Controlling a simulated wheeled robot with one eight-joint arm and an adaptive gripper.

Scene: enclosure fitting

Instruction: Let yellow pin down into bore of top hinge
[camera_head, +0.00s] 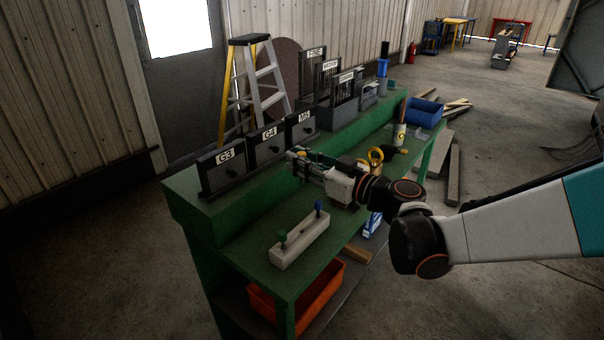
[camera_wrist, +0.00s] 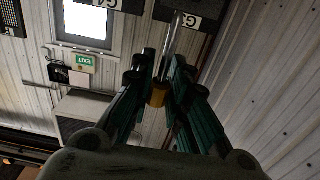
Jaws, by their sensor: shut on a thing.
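My gripper (camera_head: 298,160) is in front of the G4 and M5 boxes, above the green bench. In the wrist view, its fingers (camera_wrist: 160,82) are shut on the yellow pin (camera_wrist: 158,97). The pin has a yellow head between the fingers, and a grey metal shank reaches out past the fingertips toward a labelled dark box. In the head view the pin is too small to make out. I cannot pick out the top hinge or its bore in either view. Whether the pin touches anything is unclear.
Dark boxes G3 (camera_head: 222,170), G4 (camera_head: 267,146) and M5 (camera_head: 301,128) stand on the bench's raised back ledge. A pale block (camera_head: 302,243) holds a green and a blue pin.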

